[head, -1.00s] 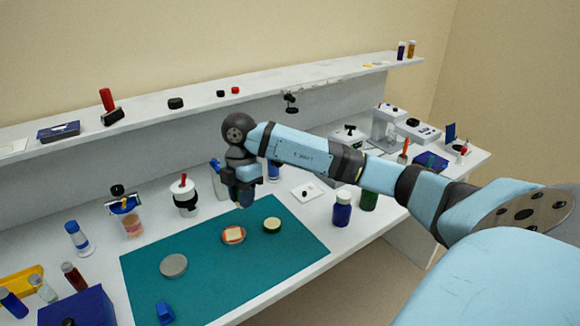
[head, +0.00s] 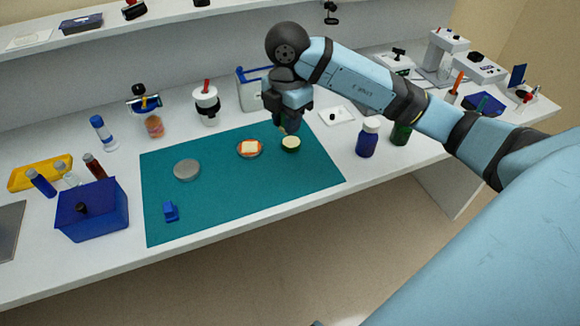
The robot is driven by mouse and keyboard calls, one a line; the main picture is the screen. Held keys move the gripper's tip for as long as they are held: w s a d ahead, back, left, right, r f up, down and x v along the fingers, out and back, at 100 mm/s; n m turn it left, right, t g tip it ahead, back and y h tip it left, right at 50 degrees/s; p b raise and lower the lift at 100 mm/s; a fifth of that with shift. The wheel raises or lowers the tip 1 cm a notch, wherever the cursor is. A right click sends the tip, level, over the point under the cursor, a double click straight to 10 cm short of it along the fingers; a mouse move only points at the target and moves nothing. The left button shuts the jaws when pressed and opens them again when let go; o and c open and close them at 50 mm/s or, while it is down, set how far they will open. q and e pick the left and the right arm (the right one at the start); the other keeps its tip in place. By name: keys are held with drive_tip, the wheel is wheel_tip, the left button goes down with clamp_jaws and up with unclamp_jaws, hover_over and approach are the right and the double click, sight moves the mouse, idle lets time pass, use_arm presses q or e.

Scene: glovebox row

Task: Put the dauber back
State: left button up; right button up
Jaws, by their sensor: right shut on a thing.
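My right gripper (head: 287,123) is shut at the back right of the teal mat (head: 220,205). It points down and its jaws are mostly hidden by its own body. A small tan tip, likely the dauber (head: 282,130), shows just below the fingers. A small dark green jar (head: 291,146) with a pale cream top stands directly below and slightly right of it. I cannot tell whether the tip touches the jar. An orange-rimmed dish (head: 249,149) with a pale square sits to the left. My left gripper is not in view.
A grey disc (head: 187,170) and a small blue item (head: 171,212) lie on the mat. A blue bottle (head: 367,138) and a green bottle (head: 400,134) stand to the right. A blue box (head: 92,215) is at left. The mat's front right is clear.

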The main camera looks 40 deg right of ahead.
hover_over(288, 179)
wheel_tip(288, 179, down, 12)
drive_tip(key=shift+w+r, duration=0.1)
drive_tip(key=shift+r, duration=0.1)
drive_tip(key=shift+f+b, duration=0.35)
drive_tip(key=shift+f, duration=2)
drive_tip(key=o, duration=0.9)
drive_tip(key=shift+f, duration=0.1)
drive_tip(key=shift+o, duration=0.2)
